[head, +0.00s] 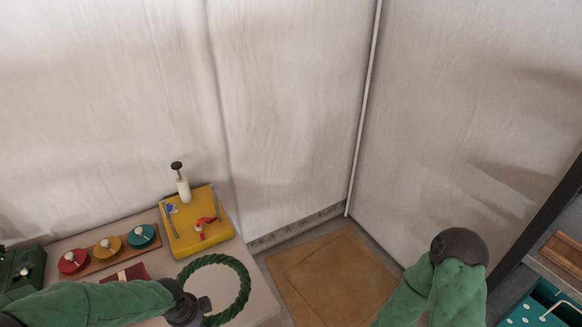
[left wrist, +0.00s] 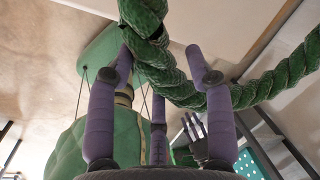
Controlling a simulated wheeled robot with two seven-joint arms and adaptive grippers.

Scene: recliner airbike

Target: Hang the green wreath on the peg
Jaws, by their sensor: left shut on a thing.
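The green wreath (head: 245,290) is a twisted, rope-like ring at the lower middle of the head view, over the table's right part. My left gripper (head: 203,304) is shut on the wreath's lower left side. In the left wrist view the wreath (left wrist: 272,83) passes between the purple fingers of my left gripper (left wrist: 163,62). A white upright post with a dark knob (head: 182,184), possibly the peg, stands at the back of the yellow block, apart from the wreath. My right arm shows at the lower right, but its gripper is out of the head view.
The yellow block (head: 190,240) carries small tools and a red piece. A wooden strip with red, yellow and teal discs (head: 108,248) lies to its left, near a dark red item (head: 128,273). A teal dotted box (head: 535,310) is at the right. Pale walls stand behind.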

